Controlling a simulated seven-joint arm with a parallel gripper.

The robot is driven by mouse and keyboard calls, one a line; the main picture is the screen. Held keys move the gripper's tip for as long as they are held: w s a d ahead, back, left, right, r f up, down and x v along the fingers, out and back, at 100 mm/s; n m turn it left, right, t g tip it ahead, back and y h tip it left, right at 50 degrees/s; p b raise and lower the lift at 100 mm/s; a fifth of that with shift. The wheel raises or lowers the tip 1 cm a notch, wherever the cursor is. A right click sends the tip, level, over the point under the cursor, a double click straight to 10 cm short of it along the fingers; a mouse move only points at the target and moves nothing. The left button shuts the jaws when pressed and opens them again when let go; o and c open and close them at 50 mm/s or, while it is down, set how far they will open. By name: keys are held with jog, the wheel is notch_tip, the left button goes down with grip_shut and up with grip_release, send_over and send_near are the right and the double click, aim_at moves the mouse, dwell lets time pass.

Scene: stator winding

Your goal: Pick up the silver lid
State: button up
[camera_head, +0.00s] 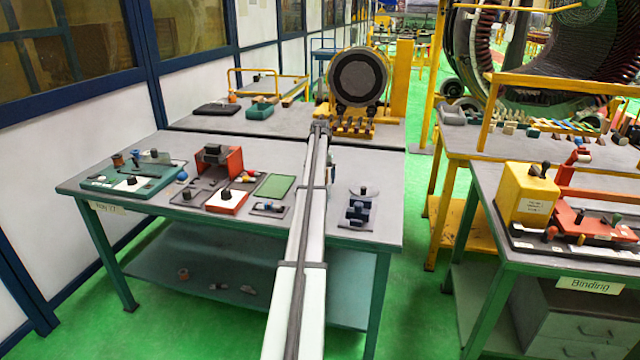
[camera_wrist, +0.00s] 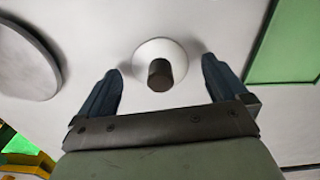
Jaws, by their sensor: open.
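In the wrist view, the silver lid (camera_wrist: 181,50), a small pale round piece with a dark upright knob, lies on the light table top. My gripper (camera_wrist: 161,80) is open, with its two dark blue fingers on either side of the lid and apart from it. Nothing is between the fingers but the knob and lid seen below. In the head view, my long pale arm hides the gripper. A small silver disc with a dark knob (camera_head: 363,191) lies right of the arm; I cannot tell whether it is the same piece.
A green panel (camera_wrist: 290,45) lies right of the lid, and a larger grey disc (camera_wrist: 24,62) lies left.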

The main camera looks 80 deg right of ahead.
jog(key=shift+f, duration=0.35)
jog(key=shift+c, duration=0.5)
jog(key=c, duration=1)
